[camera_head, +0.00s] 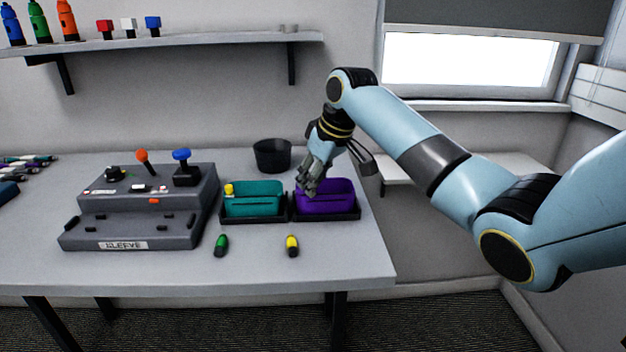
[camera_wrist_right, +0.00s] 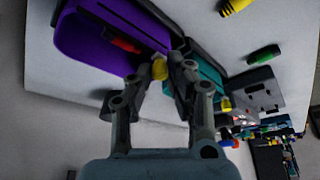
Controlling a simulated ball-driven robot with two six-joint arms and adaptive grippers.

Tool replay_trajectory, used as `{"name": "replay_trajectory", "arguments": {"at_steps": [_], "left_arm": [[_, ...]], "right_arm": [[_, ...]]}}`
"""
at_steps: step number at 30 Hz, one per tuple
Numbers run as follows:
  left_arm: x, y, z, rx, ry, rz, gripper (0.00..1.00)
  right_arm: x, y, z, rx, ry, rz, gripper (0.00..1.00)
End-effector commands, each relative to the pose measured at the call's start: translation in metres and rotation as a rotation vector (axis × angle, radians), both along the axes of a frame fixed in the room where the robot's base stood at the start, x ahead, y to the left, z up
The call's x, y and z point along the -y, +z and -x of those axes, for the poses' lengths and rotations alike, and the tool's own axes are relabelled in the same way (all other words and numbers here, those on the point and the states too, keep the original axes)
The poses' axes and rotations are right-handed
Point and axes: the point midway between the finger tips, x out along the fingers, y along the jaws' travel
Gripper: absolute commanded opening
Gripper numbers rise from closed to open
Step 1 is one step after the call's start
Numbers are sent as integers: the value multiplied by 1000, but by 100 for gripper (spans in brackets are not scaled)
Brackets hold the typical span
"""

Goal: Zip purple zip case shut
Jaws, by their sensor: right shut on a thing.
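The purple zip case (camera_head: 335,197) sits in a dark tray at the right end of the table. It also shows at the upper left of the right wrist view (camera_wrist_right: 82,42). A red object (camera_wrist_right: 124,45) shows in its dark slot. My right gripper (camera_head: 309,189) reaches down to the case's left end. In the right wrist view my right gripper (camera_wrist_right: 159,74) is shut on a yellow zip pull (camera_wrist_right: 159,69) at the end of the case. The pull is hidden behind the fingers in the head view. My left gripper is not in view.
A teal case (camera_head: 255,203) with a yellow pull (camera_head: 229,189) stands just left of the purple one. A black bin (camera_head: 272,156) stands behind. A green marker (camera_head: 221,245) and a yellow marker (camera_head: 292,245) lie in front. A grey control box (camera_head: 140,215) is at left.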

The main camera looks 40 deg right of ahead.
Motion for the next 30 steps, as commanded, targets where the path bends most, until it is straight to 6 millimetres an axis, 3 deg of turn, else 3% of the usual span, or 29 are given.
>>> {"name": "replay_trajectory", "arguments": {"at_steps": [7,12,18,28,29,30], "left_arm": [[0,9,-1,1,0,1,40],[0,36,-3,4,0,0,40],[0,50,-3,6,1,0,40],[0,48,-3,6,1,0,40],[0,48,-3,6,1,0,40],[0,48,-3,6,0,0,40]], "right_arm": [[9,2,6,-5,0,2,0],[42,5,25,-6,-3,4,0],[68,2,40,-3,-1,1,0],[71,0,42,-1,0,0,0],[71,0,42,0,0,0,18],[71,0,42,0,0,0,23]]}}
